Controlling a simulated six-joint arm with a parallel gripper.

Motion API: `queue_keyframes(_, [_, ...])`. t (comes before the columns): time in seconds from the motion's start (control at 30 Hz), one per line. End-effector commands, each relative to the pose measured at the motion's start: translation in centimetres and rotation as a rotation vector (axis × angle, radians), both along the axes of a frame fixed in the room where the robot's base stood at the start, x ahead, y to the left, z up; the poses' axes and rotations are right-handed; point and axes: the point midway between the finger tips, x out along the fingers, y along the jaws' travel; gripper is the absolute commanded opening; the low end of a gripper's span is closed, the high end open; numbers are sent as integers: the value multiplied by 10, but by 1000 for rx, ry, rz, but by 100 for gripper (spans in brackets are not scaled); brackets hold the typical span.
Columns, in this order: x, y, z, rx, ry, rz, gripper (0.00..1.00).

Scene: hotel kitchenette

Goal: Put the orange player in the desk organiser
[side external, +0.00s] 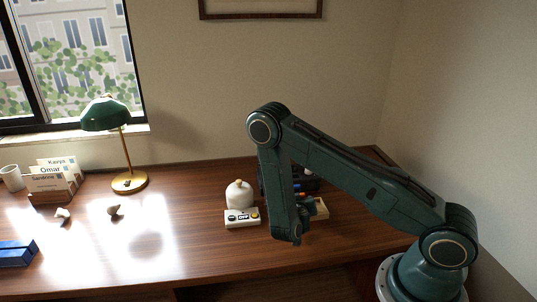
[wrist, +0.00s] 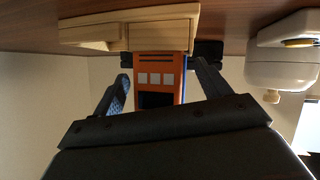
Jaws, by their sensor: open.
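The orange player (wrist: 148,72) shows in the wrist view, which looks upside down, as an orange face with pale squares and a dark panel. It stands at a pale wooden holder (wrist: 130,33); whether it sits in it or behind it I cannot tell. My gripper (wrist: 162,78) is open, with a finger on each side of the player; contact is unclear. In the side view my gripper (side external: 303,215) is low over the desk beside the pale wooden holder (side external: 321,208). A dark box (side external: 311,186), possibly the desk organiser, is partly hidden behind my arm.
A white lidded jar (side external: 239,195) and a pale device with buttons (side external: 242,219) stand just left of my arm. A green lamp (side external: 106,116), a card holder (side external: 54,188), a mug (side external: 12,178) and a blue object (side external: 16,253) are further left.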

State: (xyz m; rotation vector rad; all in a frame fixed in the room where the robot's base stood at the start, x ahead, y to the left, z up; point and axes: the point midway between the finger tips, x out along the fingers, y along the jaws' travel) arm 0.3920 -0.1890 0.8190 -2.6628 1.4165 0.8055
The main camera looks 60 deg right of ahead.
Motion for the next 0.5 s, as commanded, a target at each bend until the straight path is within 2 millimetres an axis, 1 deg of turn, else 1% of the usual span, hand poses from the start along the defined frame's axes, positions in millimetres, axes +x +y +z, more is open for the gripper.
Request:
queue_keyframes(0.07, [0, 0, 2, 0, 0, 0, 76])
queue_keyframes(0.23, [-4, 8, 6, 0, 0, 1, 76])
queue_keyframes(0.5, [-17, 31, 19, -1, 1, 4, 76])
